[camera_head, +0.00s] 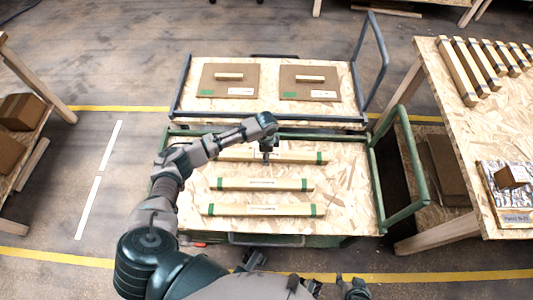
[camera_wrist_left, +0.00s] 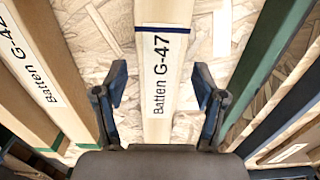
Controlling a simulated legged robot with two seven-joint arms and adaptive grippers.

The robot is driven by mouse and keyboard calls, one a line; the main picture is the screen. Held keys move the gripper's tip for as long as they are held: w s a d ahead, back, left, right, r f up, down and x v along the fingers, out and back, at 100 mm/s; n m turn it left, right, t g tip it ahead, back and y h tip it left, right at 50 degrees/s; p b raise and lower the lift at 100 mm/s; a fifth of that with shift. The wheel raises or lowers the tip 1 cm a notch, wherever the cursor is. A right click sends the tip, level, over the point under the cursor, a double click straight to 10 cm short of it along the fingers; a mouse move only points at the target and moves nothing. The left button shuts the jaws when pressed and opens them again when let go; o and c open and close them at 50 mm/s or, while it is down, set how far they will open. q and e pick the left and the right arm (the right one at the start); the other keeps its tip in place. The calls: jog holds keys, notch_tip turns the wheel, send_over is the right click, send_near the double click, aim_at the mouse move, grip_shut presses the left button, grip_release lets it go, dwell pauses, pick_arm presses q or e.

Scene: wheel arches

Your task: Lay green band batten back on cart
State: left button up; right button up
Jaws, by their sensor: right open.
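Three pale battens with green bands lie on the bare board of the green-framed cart (camera_head: 345,205): a far batten (camera_head: 298,157), a middle batten (camera_head: 262,184) and a near batten (camera_head: 262,210). My left gripper (camera_head: 268,158) is over the far batten. In the left wrist view, the left gripper's fingers (camera_wrist_left: 160,92) stand open on both sides of a batten labelled G-47 (camera_wrist_left: 158,40), with gaps beside it. A second labelled batten (camera_wrist_left: 45,75) lies to its left. My right gripper (camera_head: 355,289) is open and empty at the bottom edge, partly cut off.
A blue-grey cart (camera_head: 260,75) behind holds two brown panels (camera_head: 228,80) (camera_head: 310,83), each with a small block. A wooden table (camera_head: 440,105) at right holds several battens (camera_head: 470,65). The green cart's upright handle (camera_head: 412,165) stands at its right end.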

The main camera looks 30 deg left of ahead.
pick_arm(q)
notch_tip(320, 180, up, 12)
dwell(0.6)
jog(key=shift+f, duration=0.1)
